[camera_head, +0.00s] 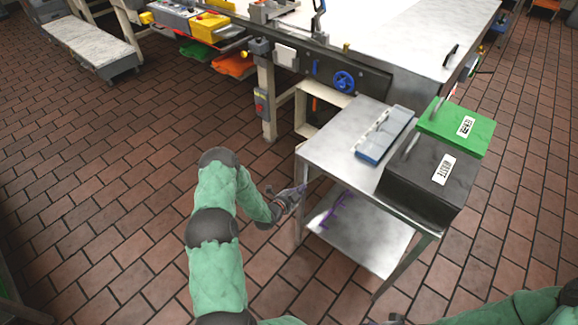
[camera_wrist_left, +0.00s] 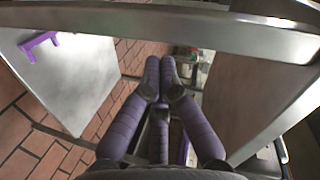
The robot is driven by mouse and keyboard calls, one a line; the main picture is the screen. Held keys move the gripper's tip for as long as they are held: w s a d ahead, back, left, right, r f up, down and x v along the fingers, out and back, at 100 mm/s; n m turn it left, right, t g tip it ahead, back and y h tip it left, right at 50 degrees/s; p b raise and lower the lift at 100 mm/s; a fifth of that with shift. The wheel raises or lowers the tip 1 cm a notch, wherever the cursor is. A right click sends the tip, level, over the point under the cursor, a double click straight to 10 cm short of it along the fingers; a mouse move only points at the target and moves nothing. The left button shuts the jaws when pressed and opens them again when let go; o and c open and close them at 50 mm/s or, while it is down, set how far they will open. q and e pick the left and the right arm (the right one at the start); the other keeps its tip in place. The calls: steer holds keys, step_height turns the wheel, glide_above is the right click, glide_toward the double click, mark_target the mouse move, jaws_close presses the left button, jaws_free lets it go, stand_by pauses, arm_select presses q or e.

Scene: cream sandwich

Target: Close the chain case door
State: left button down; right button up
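The cream case (camera_head: 318,112), open at its front, stands under the machine's side panel in the head view. I cannot tell for sure whether it is the chain case, and its door is not clearly seen. My left gripper (camera_head: 300,190) is beside the left leg of the steel side table, below its top. In the left wrist view its fingertips (camera_wrist_left: 160,64) are together with nothing between them. A brownish panel (camera_wrist_left: 245,75) fills the right of that view; I cannot tell what it belongs to. Only a dark bit of my right gripper (camera_head: 394,319) shows at the bottom edge.
The steel side table (camera_head: 335,135) carries a blue-white tray (camera_head: 384,136), a black waste box (camera_head: 425,180) and a green box (camera_head: 456,125). Its lower shelf (camera_head: 375,240) holds a purple object (camera_head: 332,212), also in the wrist view (camera_wrist_left: 38,43).

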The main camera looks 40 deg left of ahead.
mark_target(296, 163)
arm_select(q)
steer(key=s+a+r+m+t+b, duration=0.1)
steer(key=a+r+m+t, duration=0.15)
steer(key=a+m, duration=0.45)
steer(key=shift+n+t, duration=0.25)
steer(key=shift+n, duration=0.45)
steer(key=w+b, duration=0.1)
steer(key=w, duration=0.2)
steer(key=w+a+b, duration=0.1)
steer(key=w, duration=0.2)
steer(key=w+b, duration=0.1)
steer(key=w, duration=0.2)
steer(key=shift+w+a+b, duration=0.15)
steer(key=shift+w+b, duration=0.2)
steer(key=shift+w, duration=0.05)
